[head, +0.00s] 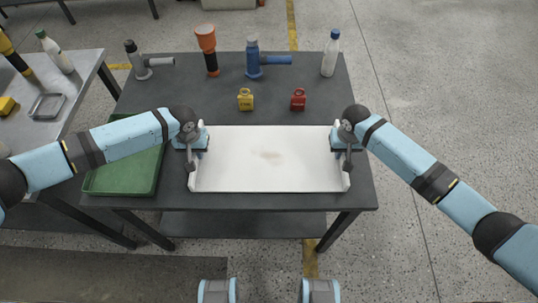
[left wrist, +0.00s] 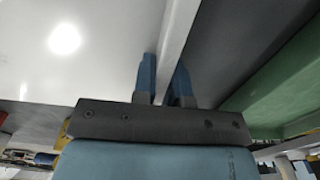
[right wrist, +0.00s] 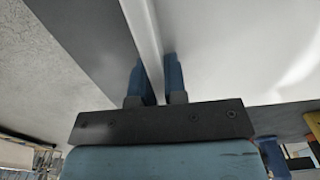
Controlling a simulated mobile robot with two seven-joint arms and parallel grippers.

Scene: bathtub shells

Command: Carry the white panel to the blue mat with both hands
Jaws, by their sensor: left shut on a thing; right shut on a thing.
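The white panel (head: 268,170) is a wide, shallow white piece with raised ends and a faint brownish smudge in its middle. It is level over the front middle of the dark table; I cannot tell whether it touches the top. My left gripper (head: 194,156) is shut on its left rim, which runs between the fingers in the left wrist view (left wrist: 165,78). My right gripper (head: 346,158) is shut on its right rim, likewise between the fingers in the right wrist view (right wrist: 154,78). I see no blue mat in these views.
A green tray (head: 103,181) lies left of the panel, under my left arm. Yellow (head: 245,99) and red (head: 298,100) small items stand behind the panel. Several bottles and tools line the table's back edge, including a white bottle (head: 329,57). A grey side table (head: 83,72) stands left.

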